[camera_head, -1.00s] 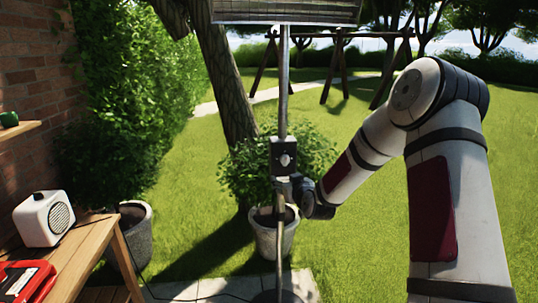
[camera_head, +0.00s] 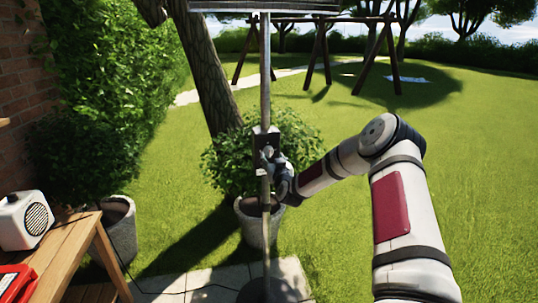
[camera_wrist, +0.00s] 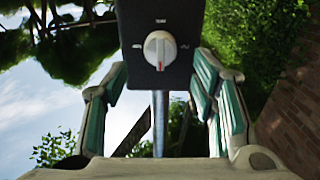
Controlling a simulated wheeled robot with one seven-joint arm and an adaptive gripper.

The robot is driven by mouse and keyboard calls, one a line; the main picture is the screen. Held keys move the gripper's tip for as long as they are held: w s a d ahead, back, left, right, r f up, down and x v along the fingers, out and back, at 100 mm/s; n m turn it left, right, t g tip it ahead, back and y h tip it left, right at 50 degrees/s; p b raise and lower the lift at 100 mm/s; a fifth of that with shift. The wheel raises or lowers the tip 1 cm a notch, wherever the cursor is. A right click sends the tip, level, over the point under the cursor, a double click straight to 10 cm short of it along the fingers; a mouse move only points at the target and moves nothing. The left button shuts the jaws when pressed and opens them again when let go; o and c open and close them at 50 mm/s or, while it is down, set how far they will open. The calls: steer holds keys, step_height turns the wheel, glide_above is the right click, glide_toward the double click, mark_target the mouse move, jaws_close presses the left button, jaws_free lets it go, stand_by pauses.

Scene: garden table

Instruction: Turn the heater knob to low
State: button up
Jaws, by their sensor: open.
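The heater's dark control box (camera_head: 264,136) is fixed on a grey upright pole (camera_head: 265,80). In the wrist view the box (camera_wrist: 190,15) fills the top middle, and its round white knob (camera_wrist: 160,50) faces me. A red mark on the knob points down in that picture. Small pale labels sit above and to both sides of the knob, too small to read surely. My gripper (camera_head: 269,160) is at the box's front in the head view, hiding part of it. In the wrist view my gripper (camera_wrist: 160,82) is open, its fingers left and right of the knob, with visible gaps.
The heater's wide head (camera_head: 265,6) is above and its round base (camera_head: 262,291) below. A potted bush (camera_head: 258,228) stands behind the pole. A wooden table (camera_head: 65,250) with a white radio (camera_head: 24,220) is at left. Lawn at right is open.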

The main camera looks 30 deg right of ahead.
mark_target(270, 152)
steer(key=shift+x, duration=2.55)
steer(key=c, duration=1.1)
